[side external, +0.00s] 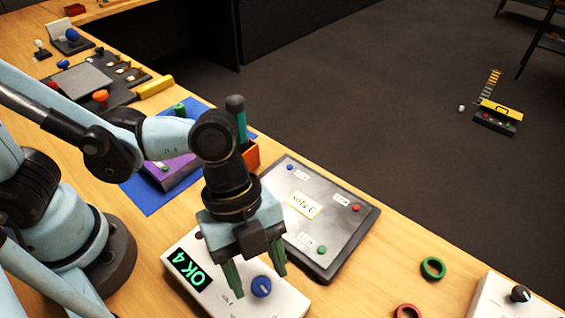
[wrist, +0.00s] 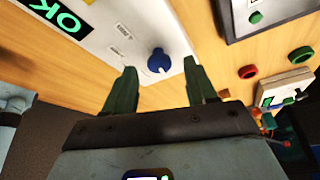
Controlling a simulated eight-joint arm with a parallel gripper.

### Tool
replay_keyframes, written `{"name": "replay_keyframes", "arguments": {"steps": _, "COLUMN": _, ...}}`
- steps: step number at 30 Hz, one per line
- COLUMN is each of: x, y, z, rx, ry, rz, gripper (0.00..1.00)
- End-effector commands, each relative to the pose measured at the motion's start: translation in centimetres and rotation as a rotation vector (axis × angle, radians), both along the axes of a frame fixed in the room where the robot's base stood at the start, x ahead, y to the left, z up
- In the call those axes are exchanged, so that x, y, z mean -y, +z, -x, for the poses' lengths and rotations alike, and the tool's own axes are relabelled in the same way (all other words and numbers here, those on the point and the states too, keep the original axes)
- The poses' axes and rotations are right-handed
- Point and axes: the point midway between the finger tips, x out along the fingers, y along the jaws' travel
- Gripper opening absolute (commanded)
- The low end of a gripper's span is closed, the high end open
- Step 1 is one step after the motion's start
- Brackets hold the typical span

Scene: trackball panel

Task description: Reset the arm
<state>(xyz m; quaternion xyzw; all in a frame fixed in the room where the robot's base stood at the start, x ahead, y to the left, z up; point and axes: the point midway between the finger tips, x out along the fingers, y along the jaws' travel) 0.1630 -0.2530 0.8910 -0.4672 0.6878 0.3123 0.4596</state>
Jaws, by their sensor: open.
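My gripper (side external: 254,275) has two green fingers, spread apart with nothing between them. In the side view it hangs over a white panel box (side external: 290,295) with a blue knob (side external: 261,286) and a dark display (side external: 191,270) reading "OK 4". In the wrist view the fingers of my gripper (wrist: 158,82) point toward the blue knob (wrist: 159,60), which lies just beyond the tips and apart from them. The display (wrist: 58,18) shows partly at the top left. My arm hides part of the box in the side view.
A dark-framed grey board (side external: 318,225) with coloured buttons lies right of the box. A green ring (side external: 433,268) and a red ring (side external: 407,311) lie on the wooden table. Another white box (side external: 490,302) with a black knob stands at the right. A blue mat (side external: 140,192) lies behind my arm.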

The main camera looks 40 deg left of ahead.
Motion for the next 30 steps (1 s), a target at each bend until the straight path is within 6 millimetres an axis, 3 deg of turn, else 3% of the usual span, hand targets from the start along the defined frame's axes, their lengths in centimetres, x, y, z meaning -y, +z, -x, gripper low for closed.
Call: {"name": "replay_keyframes", "arguments": {"steps": 30, "x": -3.9, "y": 10.0, "z": -1.5, "rx": -0.001, "ry": 0.002, "rz": 0.000, "gripper": 0.56}}
